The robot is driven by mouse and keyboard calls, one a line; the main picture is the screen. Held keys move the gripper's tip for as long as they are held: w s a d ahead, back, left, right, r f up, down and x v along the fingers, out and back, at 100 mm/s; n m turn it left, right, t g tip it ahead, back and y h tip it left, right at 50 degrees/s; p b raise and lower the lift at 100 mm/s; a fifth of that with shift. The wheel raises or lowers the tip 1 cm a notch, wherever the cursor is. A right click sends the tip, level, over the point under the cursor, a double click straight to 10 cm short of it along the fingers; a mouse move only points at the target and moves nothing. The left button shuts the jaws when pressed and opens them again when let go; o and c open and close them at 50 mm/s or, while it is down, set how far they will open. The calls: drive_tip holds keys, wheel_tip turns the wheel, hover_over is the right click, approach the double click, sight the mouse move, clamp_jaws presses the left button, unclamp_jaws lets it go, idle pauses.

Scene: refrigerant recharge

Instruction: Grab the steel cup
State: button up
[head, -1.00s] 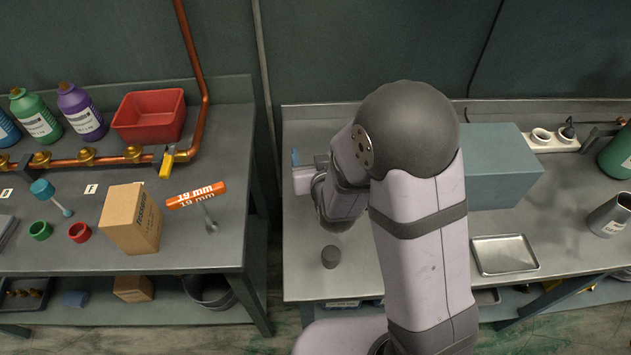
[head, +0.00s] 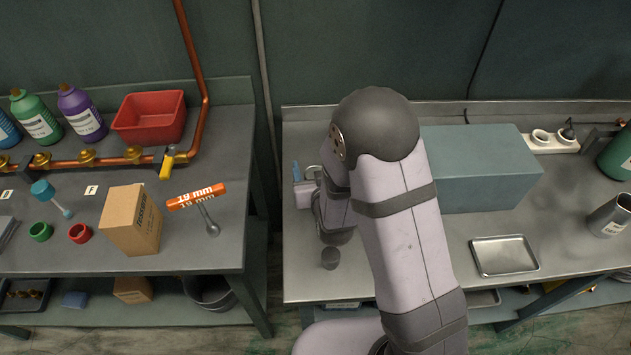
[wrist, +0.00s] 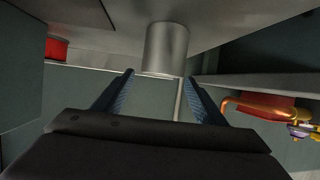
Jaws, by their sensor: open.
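A plain metal cylinder, which looks like the steel cup (wrist: 166,46), stands on the bench in the wrist view, where the scene appears upside down. It is beyond the tips of my gripper (wrist: 158,85), roughly between the lines of the two blue fingers. The fingers are apart and nothing is between them. In the head view my gripper (head: 299,178) is at the left end of the right bench, mostly hidden by my wrist. A pale rim beside the fingers there may be the cup, but I cannot tell.
The right bench also holds a small grey cylinder (head: 330,258), a blue-grey box (head: 482,168), a metal tray (head: 504,256) and a labelled metal container (head: 609,215). A gap separates it from the left bench, with a cardboard box (head: 131,220) and red bin (head: 149,117).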

sight(314, 169)
drive_tip(key=f, duration=0.1)
drive_tip(key=w+f, duration=0.1)
drive_tip(key=f, duration=0.1)
drive_tip(key=shift+w+a, duration=0.1)
drive_tip(key=shift+w, duration=0.2)
drive_tip(key=shift+w+f+p, duration=0.25)
drive_tip(key=shift+w+p, duration=0.05)
drive_tip(key=shift+w, duration=0.35)
drive_tip(key=c, duration=1.1)
